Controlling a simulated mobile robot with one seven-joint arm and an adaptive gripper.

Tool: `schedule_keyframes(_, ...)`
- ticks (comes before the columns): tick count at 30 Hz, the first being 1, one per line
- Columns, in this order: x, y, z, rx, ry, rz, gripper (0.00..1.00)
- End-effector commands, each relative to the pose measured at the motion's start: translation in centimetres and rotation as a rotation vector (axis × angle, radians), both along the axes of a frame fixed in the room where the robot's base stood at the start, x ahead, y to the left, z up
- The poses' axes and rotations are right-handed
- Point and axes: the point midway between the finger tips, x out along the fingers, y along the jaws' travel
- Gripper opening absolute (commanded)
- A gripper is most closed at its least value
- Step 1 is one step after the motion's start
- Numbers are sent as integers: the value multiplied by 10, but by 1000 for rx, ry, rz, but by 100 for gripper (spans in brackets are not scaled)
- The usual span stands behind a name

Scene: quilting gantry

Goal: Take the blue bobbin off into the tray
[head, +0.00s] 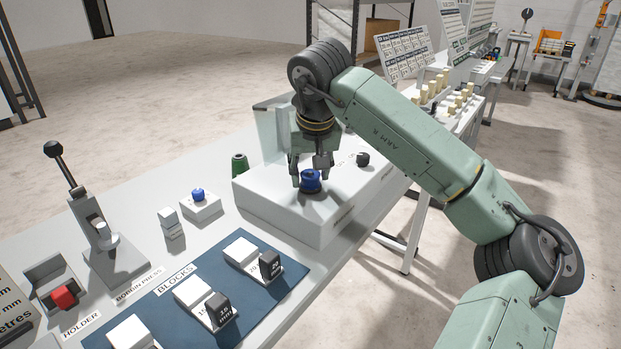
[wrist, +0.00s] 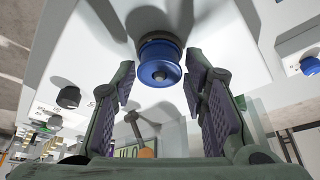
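The blue bobbin (head: 311,182) sits on a dark round seat on top of a white box-shaped unit (head: 280,205). In the wrist view the blue bobbin (wrist: 159,60) shows whole, near the top middle. My gripper (head: 310,172) points down at the bobbin, with its fingers close about it. In the wrist view my gripper (wrist: 161,84) is open, one finger on either side of the bobbin, with a gap at each side. I cannot pick out a tray for certain in either view.
To the left are a small white box with a blue button (head: 198,195), a lever press (head: 110,255), a red item in a holder (head: 63,297), and blocks on a blue mat (head: 248,316).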

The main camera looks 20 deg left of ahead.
Motion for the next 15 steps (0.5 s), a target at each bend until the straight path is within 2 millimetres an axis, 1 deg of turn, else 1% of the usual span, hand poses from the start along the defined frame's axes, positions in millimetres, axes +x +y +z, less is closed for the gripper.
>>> schedule_keyframes(1, 0, 0, 0, 0, 0, 0, 34)
schedule_keyframes(7, 0, 0, 0, 0, 0, 0, 21)
schedule_keyframes(15, 0, 0, 1, 0, 0, -1, 21)
